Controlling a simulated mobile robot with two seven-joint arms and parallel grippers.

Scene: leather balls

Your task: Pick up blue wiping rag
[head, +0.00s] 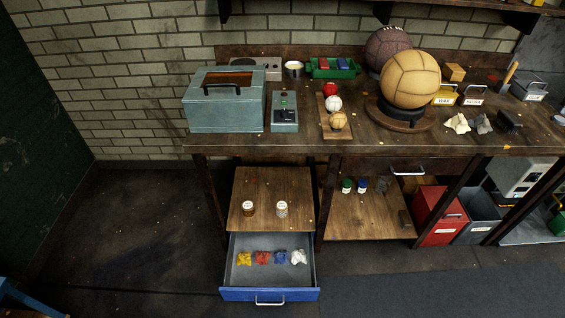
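A small crumpled blue rag (280,257) lies in the open drawer (268,280) below the workbench. A red rag (262,257) is to its left and a white rag (298,257) to its right. A yellow rag (244,258) is farthest left in the row. The drawer has a grey inside and a blue front with a metal handle. Neither of my grippers is in view.
Two small jars (249,209) (281,209) stand on the wooden top above the drawer. The workbench (228,142) overhangs it, with a dark leg to the right. A red bin (440,215) stands further right.

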